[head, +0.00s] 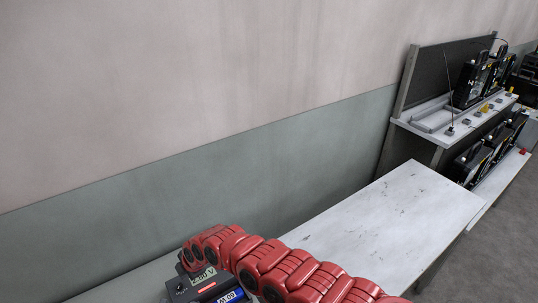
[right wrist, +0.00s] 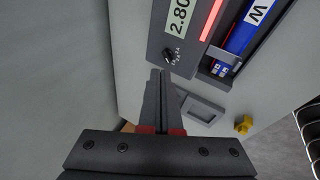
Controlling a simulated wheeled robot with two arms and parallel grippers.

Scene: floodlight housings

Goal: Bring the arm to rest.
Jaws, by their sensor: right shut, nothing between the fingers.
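My right gripper (right wrist: 160,75) shows in the right wrist view. Its two dark grey fingers, with red at their bases, lie together with nothing between them. The fingertips overlap the picture near the small black knob (right wrist: 169,55) of a dark grey instrument; I cannot tell how far apart they are. In the head view the gripper itself is hard to make out at the lower left. My left gripper is not in view.
The instrument (head: 181,288) has a pale display, a red light bar and a blue labelled block (right wrist: 250,25). A yellow part (right wrist: 243,126) sits nearby. A bare pale table (head: 400,205) extends right; beyond it a bench (head: 435,128) holds black devices. A wall (head: 200,110) runs behind.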

